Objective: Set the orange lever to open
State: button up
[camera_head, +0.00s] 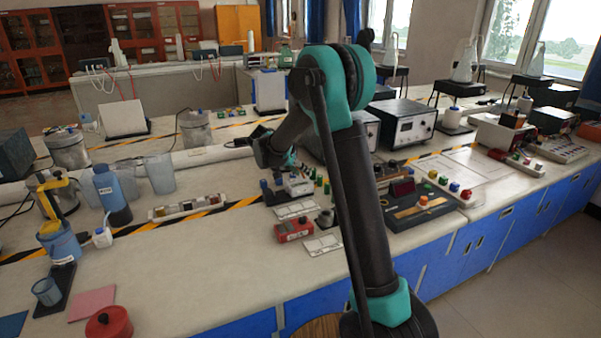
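A dark control panel (396,223) lies on the bench to the right of my arm. It carries a flat orange strip (408,212) with a small orange knob (423,200), and a dark red display (402,188). This orange part may be the lever; its setting is too small to read. My gripper (246,141) is dark and hangs over the bench near the middle of the view, left of and farther back than the panel. It appears apart from the panel. Its fingers are small and partly hidden by my wrist, so I cannot see whether they are open.
A blue bottle (110,190), clear beakers (160,173) and a yellow-handled blue device (59,240) stand at left. Grey instrument boxes (402,121) stand behind the panel.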

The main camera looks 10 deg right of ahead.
jog(key=v, duration=1.2)
